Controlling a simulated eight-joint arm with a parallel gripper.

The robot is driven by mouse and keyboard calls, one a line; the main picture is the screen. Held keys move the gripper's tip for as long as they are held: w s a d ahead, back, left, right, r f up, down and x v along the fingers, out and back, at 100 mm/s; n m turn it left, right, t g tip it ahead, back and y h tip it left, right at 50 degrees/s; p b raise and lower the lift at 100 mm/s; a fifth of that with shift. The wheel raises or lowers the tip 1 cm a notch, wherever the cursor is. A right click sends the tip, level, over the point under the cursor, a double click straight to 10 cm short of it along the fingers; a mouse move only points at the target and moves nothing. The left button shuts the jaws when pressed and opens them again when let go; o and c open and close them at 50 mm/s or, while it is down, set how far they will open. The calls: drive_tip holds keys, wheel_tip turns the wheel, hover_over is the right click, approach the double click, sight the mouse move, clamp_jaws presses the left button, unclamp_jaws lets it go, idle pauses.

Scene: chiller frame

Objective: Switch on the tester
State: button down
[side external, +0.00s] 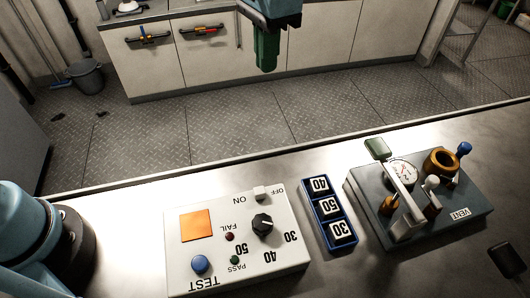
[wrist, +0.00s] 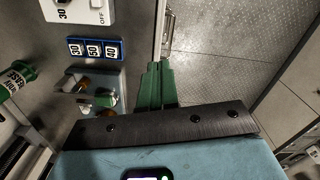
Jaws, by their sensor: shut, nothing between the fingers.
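The tester is a white box (side external: 205,262) on the metal bench in the side external view. Its white switch (side external: 262,192) sits between the ON and OFF labels, nearer OFF. It has a black knob (side external: 262,224), a blue TEST button (side external: 200,264), an orange square (side external: 196,225), and dark-looking FAIL (side external: 229,237) and PASS (side external: 235,259) lamps. My gripper (side external: 266,68) has green fingers, shut and empty, raised well away from the tester. In the wrist view the fingers (wrist: 157,68) appear over the bench edge, and the tester's corner (wrist: 82,12) and switch (wrist: 97,4) show at the top.
A blue tray (side external: 320,216) with tiles 40, 50 and 30 stands right of the tester. A grey vent unit (side external: 470,227) with a gauge, green-ended lever (side external: 376,148) and brass fittings is further right. Cabinets (side external: 215,62) and a bucket (side external: 87,77) stand across the floor.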

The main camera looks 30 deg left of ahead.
sight(259, 193)
drive_tip(key=s+d+f+m+g+y, duration=0.1)
drive_tip(key=s+d+f, duration=0.1)
drive_tip(key=d, duration=0.5)
drive_tip(key=s+d+f+m+g+y, duration=0.2)
drive_tip(key=d+f, duration=0.2)
drive_tip(key=d, duration=0.2)
drive_tip(key=shift+s+d, duration=0.35)
drive_tip(key=x, duration=1)
drive_tip(key=shift+a+f, duration=0.1)
drive_tip(key=shift+s+a, duration=0.65)
drive_tip(key=shift+s, duration=0.05)
drive_tip(key=shift+s+a, duration=0.6)
drive_tip(key=shift+a, duration=0.05)
